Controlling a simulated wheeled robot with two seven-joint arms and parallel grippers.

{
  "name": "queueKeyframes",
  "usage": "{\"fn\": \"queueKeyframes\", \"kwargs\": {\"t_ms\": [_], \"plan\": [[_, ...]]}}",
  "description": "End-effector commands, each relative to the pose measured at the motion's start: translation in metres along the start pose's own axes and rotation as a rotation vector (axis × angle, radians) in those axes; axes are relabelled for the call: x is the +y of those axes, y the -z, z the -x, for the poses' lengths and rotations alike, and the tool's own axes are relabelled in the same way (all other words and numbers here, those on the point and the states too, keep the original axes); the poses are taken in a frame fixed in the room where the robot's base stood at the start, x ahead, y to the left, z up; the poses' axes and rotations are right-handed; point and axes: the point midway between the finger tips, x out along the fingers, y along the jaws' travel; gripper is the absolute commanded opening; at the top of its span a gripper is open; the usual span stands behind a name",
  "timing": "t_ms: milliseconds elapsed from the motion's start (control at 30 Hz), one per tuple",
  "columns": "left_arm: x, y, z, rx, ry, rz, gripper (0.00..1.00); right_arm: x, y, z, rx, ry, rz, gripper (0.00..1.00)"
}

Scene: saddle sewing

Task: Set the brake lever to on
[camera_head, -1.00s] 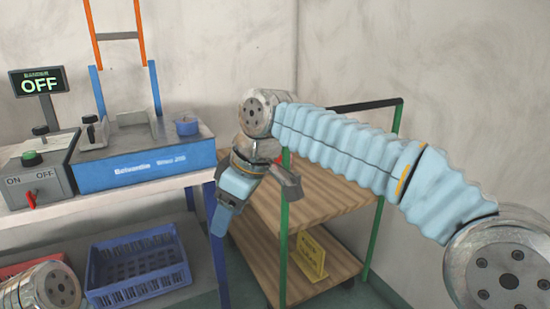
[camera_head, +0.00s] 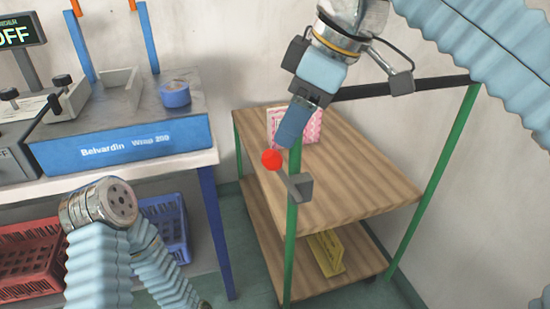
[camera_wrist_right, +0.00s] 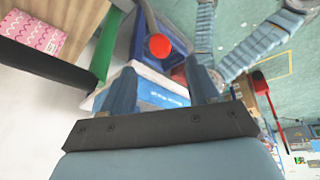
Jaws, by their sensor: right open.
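The brake lever has a red ball knob (camera_head: 271,159) on a short rod. The rod slants up and left from a grey bracket (camera_head: 300,187) on the cart's near green post. In the head view my right gripper (camera_head: 291,124) points down just above the knob, its blue fingers close to it. In the right wrist view the red knob (camera_wrist_right: 159,47) shows ahead, in the gap between the two spread fingers of my right gripper (camera_wrist_right: 161,82). The gripper is open and empty. I cannot tell if it touches the knob. My left gripper is out of view.
The wooden two-shelf cart (camera_head: 345,185) carries a pink patterned box (camera_head: 312,126) on top and a yellow sign (camera_head: 327,252) below. A bench with a blue machine (camera_head: 125,147) stands left, with red (camera_head: 30,255) and blue (camera_head: 165,222) crates under it.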

Motion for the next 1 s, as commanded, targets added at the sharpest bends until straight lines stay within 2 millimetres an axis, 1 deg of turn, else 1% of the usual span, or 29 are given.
{"fn": "queueKeyframes", "kwargs": {"t_ms": [100,300,400,500,667,933,967,1000], "plan": [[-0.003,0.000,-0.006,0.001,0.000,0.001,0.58,0.000,-0.002,-0.030,-0.005,0.002,-0.001,0.60],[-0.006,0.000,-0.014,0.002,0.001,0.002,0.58,0.000,-0.002,-0.076,-0.004,0.002,-0.001,0.60],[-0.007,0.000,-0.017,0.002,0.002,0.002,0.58,0.000,-0.002,-0.094,-0.004,0.002,-0.002,0.60],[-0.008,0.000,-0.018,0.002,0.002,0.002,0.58,0.000,-0.001,-0.107,-0.003,0.002,-0.002,0.60],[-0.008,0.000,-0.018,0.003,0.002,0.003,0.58,0.000,-0.001,-0.118,-0.001,0.001,-0.002,0.60],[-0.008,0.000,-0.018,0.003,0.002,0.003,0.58,0.000,-0.001,-0.119,-0.001,0.000,-0.002,0.60],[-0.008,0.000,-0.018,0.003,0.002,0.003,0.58,0.000,-0.001,-0.119,-0.001,0.000,-0.002,0.57],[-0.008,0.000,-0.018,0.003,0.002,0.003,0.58,0.000,-0.001,-0.119,-0.001,0.000,-0.002,0.51]]}}
